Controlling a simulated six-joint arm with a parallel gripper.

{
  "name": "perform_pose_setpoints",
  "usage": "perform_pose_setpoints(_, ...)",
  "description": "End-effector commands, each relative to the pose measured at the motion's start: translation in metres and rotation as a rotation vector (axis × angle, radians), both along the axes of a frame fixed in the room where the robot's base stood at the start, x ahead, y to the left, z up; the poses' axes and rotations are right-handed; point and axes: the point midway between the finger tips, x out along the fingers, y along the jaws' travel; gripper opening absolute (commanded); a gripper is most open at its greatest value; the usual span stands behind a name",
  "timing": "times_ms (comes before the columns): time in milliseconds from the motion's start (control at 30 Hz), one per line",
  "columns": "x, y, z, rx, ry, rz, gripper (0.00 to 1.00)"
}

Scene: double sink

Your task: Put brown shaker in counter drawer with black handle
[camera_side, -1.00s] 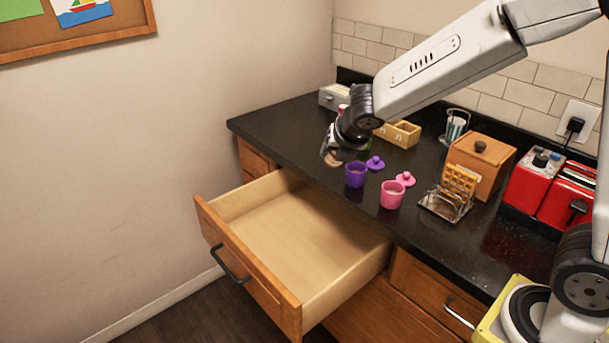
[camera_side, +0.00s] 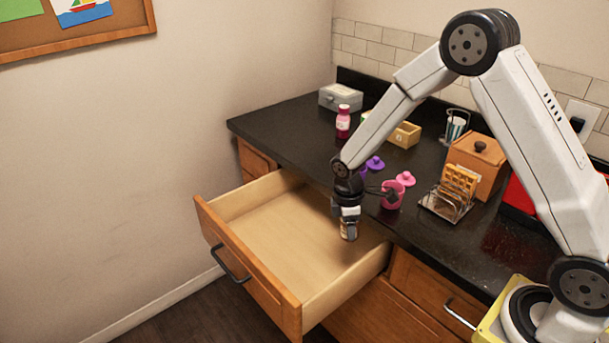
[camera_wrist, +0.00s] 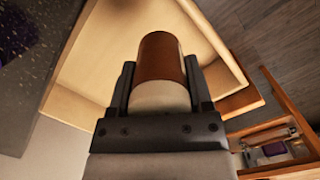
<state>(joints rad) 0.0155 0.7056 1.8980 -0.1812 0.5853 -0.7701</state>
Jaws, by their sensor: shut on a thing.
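The brown shaker (camera_side: 348,231) is held in my gripper (camera_side: 348,222), over the back right part of the open drawer. In the wrist view the shaker (camera_wrist: 162,62) shows a brown body and a pale end, with a finger of my gripper (camera_wrist: 160,90) on each side. The counter drawer with the black handle (camera_side: 230,264) is pulled well out, and its bare wooden floor (camera_side: 280,240) shows no objects. The drawer also shows in the wrist view (camera_wrist: 90,75). I cannot tell exactly how high the shaker is above the drawer floor.
A pink cup (camera_side: 392,196) and pink lid (camera_side: 405,179) stand on the black counter (camera_side: 290,130) beside my arm. A purple lid (camera_side: 375,163) and a pink bottle (camera_side: 343,122) are farther back. A toast rack (camera_side: 448,203) and wooden box (camera_side: 482,160) stand to the right.

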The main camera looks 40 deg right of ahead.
Motion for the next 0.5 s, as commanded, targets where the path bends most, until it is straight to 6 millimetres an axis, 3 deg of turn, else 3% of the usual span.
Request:
perform_pose_setpoints(200,-0.012,0.000,-0.030,0.070,-0.037,-0.247,0.03)
perform_pose_setpoints(500,-0.015,0.000,-0.038,0.092,-0.057,-0.325,0.03)
